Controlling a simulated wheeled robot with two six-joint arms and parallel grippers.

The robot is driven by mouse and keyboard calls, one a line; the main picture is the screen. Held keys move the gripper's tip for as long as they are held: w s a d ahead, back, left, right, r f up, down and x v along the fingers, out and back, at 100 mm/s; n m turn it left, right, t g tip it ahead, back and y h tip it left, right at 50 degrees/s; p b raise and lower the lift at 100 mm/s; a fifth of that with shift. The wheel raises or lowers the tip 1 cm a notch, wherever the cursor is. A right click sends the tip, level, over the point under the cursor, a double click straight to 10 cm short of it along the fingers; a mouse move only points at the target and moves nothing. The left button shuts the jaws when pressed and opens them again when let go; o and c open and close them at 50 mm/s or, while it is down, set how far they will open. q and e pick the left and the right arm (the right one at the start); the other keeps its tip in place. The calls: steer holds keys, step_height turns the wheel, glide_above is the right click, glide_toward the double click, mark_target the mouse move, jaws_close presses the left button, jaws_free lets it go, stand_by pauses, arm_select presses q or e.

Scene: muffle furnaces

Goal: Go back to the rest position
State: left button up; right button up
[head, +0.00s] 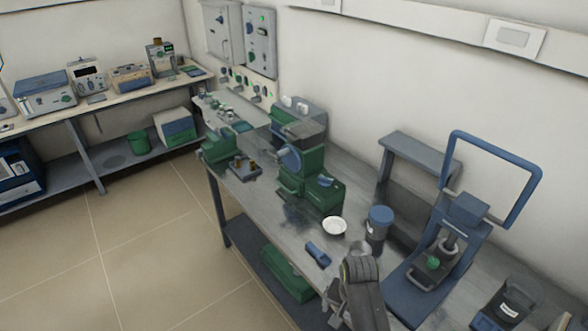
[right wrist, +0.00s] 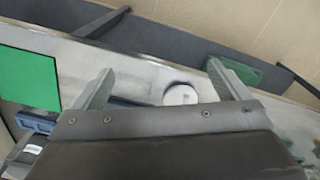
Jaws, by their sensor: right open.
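My right arm comes in from the bottom of the head view, with its gripper (head: 335,300) low over the front edge of the workbench (head: 268,205). In the right wrist view the two fingers of my right gripper (right wrist: 160,75) stand wide apart with nothing held between them. A round white object (right wrist: 180,95) shows beyond the fingers, apart from them; I cannot tell which object it is. My left gripper is not in view.
Near my right arm are a blue item (head: 318,254), a white dish (head: 334,226) and a blue-lidded jar (head: 379,222). A blue-framed press (head: 450,235) stands to the right. A green machine (head: 310,180) stands behind. Open floor (head: 150,260) lies to the left.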

steer(key=s+d+f+n+b, duration=0.1)
steer(key=s+d+f+b, duration=0.2)
steer(key=f, duration=0.7)
steer(key=s+d+f+n+b, duration=0.1)
steer(key=s+d+f+b, duration=0.1)
steer(key=s+f, duration=0.55)
steer(key=s+d+f+n+b, duration=0.1)
steer(key=s+d+f+b, duration=0.15)
steer(key=f, duration=0.85)
arm_select(q)
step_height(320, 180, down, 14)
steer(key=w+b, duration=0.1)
steer(key=b, duration=0.6)
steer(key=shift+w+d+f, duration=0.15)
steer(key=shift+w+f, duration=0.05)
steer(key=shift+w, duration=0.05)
arm_select(e)
steer(key=s+d+f+n, duration=0.1)
steer(key=s+d+f, duration=0.4)
steer(key=s+f, duration=0.4)
steer(key=s+d+f+n+t+h, duration=0.1)
steer(key=s+d+f, duration=0.3)
steer(key=s, duration=1.2)
step_height(320, 180, down, 5)
steer(key=shift+s+d+r, duration=0.1)
steer(key=shift+s+d, duration=0.15)
steer(key=shift+d, duration=0.15)
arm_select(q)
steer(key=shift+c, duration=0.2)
